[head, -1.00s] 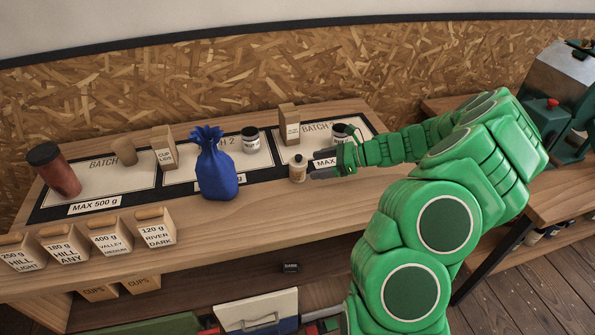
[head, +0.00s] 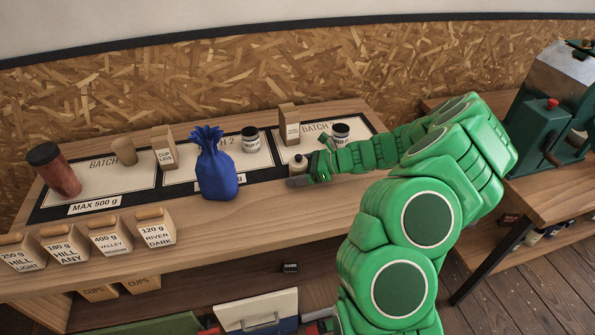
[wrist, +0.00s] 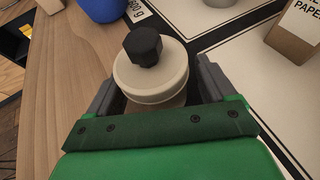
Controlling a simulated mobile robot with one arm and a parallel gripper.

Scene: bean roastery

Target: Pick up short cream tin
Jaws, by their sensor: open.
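The short cream tin (head: 298,168) stands on the wooden bench near the front edge of the right dark mat in the head view. It has a round cream lid with a black knob, clear in the wrist view (wrist: 150,78). My gripper (head: 309,174) is open around it, with one grey finger on each side. The wrist view shows the fingers beside the lid, the right one very close to it; I cannot tell whether either touches. The tin's lower body is mostly hidden by my gripper.
A blue tied bag (head: 217,172) stands to the left of the tin. A paper bag (head: 289,124) and a dark-lidded jar (head: 341,133) stand behind on the batch mat. Another jar (head: 250,140) stands further left. Labelled boxes (head: 110,237) line the front left.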

